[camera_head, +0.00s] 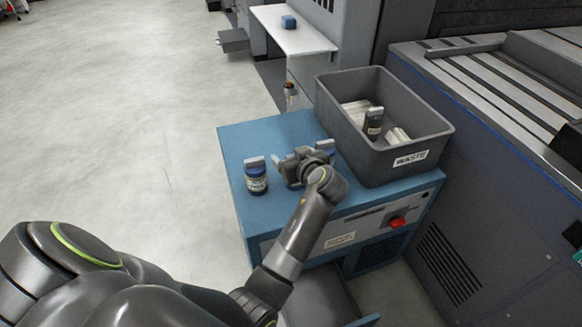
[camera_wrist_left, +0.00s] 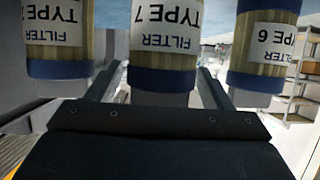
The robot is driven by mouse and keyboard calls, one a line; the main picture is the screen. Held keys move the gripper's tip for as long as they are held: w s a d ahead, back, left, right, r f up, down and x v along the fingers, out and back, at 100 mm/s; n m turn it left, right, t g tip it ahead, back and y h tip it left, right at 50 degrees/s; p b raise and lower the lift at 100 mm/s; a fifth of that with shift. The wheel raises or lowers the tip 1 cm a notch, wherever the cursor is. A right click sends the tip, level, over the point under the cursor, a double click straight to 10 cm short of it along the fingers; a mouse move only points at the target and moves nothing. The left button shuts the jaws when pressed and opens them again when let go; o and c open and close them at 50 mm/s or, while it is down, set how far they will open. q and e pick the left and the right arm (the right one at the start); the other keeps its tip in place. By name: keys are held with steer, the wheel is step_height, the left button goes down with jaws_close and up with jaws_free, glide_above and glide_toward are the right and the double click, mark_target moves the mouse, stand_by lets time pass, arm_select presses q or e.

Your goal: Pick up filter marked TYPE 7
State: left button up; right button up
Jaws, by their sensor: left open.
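In the left wrist view the filter marked TYPE 7 (camera_wrist_left: 165,50) is in the middle, its label upside down, with a blue band at its lower picture end. My left gripper (camera_head: 296,163) is open, with one finger on each side of this filter in the wrist view; I cannot tell whether they touch it. A filter marked TYPE 6 (camera_wrist_left: 268,40) is to the right, and another filter (camera_wrist_left: 58,40) with a cut-off number is to the left. In the head view, my gripper largely hides the TYPE 7 filter. My right gripper is not in view.
The filters stand on a blue cabinet (camera_head: 237,150). One filter (camera_head: 256,178) stands left of my gripper, and another (camera_head: 325,147) shows partly behind it. A grey WASTE bin (camera_head: 428,147) with used pieces stands close on the right. Open floor lies left.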

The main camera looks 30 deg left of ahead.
arm_select(q)
steer(key=shift+w+a+f, duration=0.1)
steer(key=shift+a, duration=0.05)
steer(key=shift+c, duration=0.2)
steer(key=c, duration=1)
